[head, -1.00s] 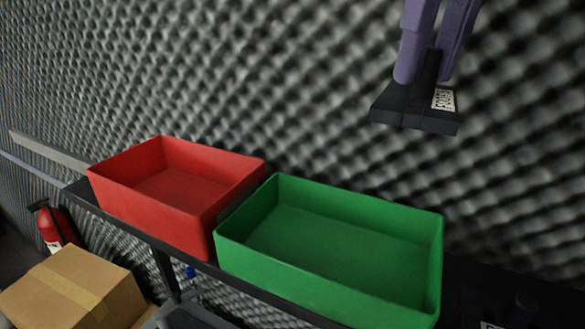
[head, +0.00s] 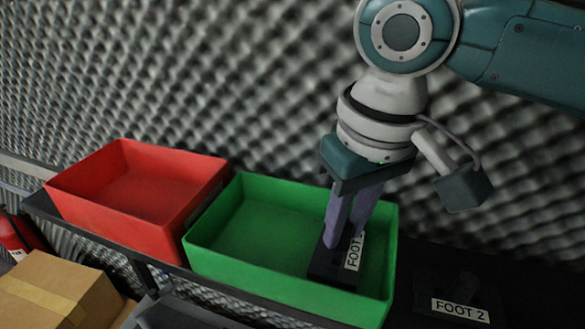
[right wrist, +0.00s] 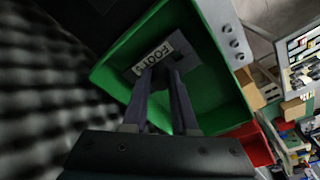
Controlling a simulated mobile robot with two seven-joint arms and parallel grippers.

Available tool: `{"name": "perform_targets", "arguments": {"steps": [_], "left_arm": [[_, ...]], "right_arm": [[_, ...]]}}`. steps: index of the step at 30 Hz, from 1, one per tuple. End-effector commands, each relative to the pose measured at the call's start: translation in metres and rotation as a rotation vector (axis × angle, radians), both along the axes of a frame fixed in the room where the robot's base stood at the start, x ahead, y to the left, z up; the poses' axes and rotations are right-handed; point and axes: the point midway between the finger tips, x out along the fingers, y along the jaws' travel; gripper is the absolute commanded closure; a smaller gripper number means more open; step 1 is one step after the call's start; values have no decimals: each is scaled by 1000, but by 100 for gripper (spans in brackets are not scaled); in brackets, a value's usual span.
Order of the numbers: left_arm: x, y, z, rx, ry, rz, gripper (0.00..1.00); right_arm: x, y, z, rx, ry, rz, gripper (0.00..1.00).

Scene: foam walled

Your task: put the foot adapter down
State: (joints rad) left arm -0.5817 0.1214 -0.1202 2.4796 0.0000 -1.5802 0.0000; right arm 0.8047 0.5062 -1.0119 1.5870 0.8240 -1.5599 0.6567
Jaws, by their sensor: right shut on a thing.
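The foot adapter (head: 326,266) is a black block with a white label reading FOOT and a partly hidden digit. My right gripper (head: 340,242) points down into the green bin (head: 230,262) with its purple fingers shut on the adapter. The adapter is inside the bin's right half; I cannot tell whether it touches the floor. In the right wrist view, the adapter (right wrist: 184,58) and its label show at the fingertips, with the green bin (right wrist: 225,105) around them. My left gripper is not in view.
An empty red bin (head: 85,212) stands left of the green one on a dark shelf. A black piece labelled FOOT 2 (head: 459,308) lies right of the green bin. A cardboard box (head: 50,292) is at the lower left. A grey foam wall rises behind.

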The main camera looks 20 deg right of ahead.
Motion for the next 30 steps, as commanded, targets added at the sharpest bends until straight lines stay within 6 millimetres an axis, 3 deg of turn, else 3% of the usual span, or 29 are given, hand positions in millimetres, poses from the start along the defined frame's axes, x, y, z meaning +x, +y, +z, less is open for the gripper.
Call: {"name": "perform_targets", "arguments": {"steps": [5, 16, 17, 18, 24, 30], "left_arm": [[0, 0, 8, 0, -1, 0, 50], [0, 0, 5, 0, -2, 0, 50], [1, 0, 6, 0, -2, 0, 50], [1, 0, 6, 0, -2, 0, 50], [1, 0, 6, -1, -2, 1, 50], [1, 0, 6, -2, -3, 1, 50]], "right_arm": [[0, 0, -19, 0, 0, 0, 100], [0, 1, -24, 1, -2, 0, 100], [0, 0, -24, 0, -2, 0, 72], [0, 0, -24, 0, -2, 1, 67], [0, 0, -24, 0, -2, 0, 45], [0, 0, -24, 0, -1, 0, 44]]}}
